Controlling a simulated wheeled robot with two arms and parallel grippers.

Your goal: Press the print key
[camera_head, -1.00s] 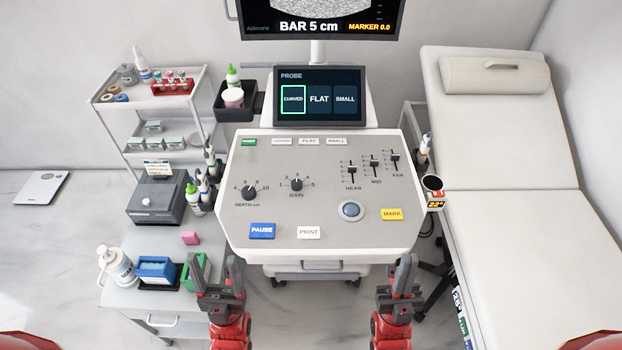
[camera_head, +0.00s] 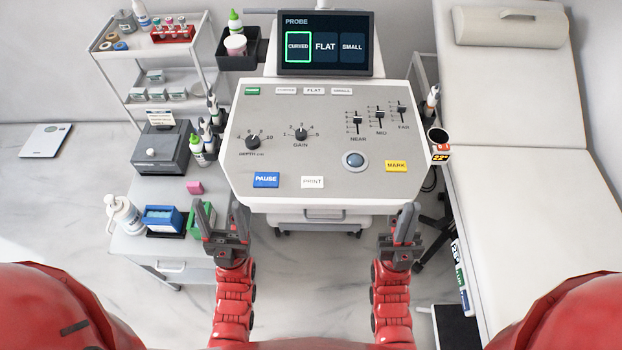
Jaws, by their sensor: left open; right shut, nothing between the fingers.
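The white print key (camera_head: 312,182) lies near the front edge of the grey console panel (camera_head: 300,160), right of the blue pause key (camera_head: 266,180). No gripper touches it. My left gripper (camera_head: 222,216) is open and empty, below and left of the console's front left corner. My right gripper (camera_head: 405,220) is shut and empty, in front of the console's front right corner, to the right of and nearer than the print key.
Knobs and sliders stand farther back. A side table (camera_head: 150,262) with bottles and boxes is at the left. An exam couch (camera_head: 540,190) fills the right.

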